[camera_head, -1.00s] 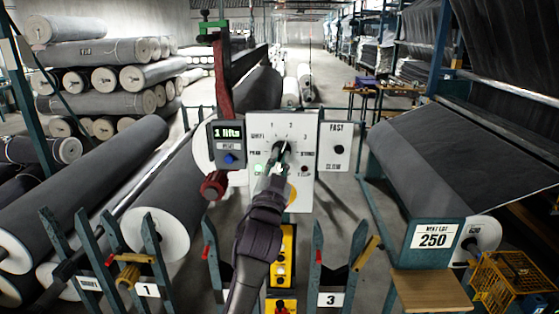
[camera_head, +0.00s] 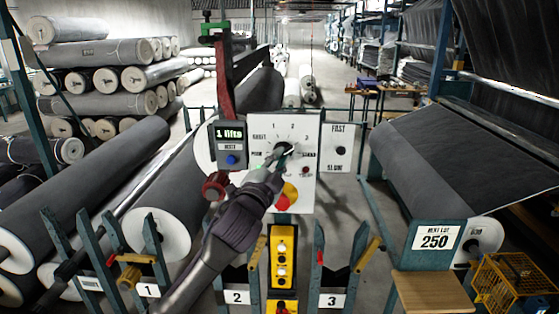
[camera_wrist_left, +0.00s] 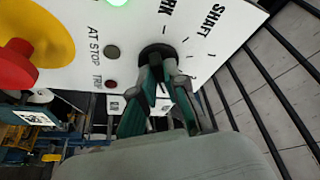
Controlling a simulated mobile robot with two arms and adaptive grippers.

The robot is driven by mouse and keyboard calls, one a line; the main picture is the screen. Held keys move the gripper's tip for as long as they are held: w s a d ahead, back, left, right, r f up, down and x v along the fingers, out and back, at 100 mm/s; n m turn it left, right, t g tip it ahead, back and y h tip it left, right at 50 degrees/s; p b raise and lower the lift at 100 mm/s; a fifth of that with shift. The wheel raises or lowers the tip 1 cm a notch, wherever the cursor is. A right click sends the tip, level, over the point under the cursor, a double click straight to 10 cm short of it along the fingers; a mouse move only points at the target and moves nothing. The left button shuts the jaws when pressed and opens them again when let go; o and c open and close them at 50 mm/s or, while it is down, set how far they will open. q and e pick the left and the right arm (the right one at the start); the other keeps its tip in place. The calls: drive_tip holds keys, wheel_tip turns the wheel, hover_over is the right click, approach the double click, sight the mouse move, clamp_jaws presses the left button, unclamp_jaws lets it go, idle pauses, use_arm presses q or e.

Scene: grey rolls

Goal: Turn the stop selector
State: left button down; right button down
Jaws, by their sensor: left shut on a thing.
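The stop selector (camera_head: 283,149) is a black round knob on a white panel (camera_head: 307,195), with the numbers 1, 2 and 3 around its upper side. In the left wrist view the knob (camera_wrist_left: 152,53) sits beside the words PARK and SHAFT. My left gripper (camera_head: 277,162) reaches up to it from the lower left and is shut on it. Its green-grey fingers (camera_wrist_left: 158,90) show against the knob in the left wrist view and hide part of it. I cannot tell which mark the knob points to. My right gripper is not in view.
A red stop button (camera_head: 288,195) on yellow sits just below the gripper. A grey display box (camera_head: 229,145) reads "1 lifts" at the left. A FAST/SLOW switch plate (camera_head: 338,148) stands at the right. Teal posts and a yellow button box (camera_head: 283,262) stand in front.

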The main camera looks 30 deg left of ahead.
use_arm(q)
drive_tip(key=shift+m, duration=0.5)
drive_tip(key=c, duration=1.2)
unclamp_jaws()
drive_tip(key=v, duration=1.2)
drive_tip(key=shift+a, duration=0.15)
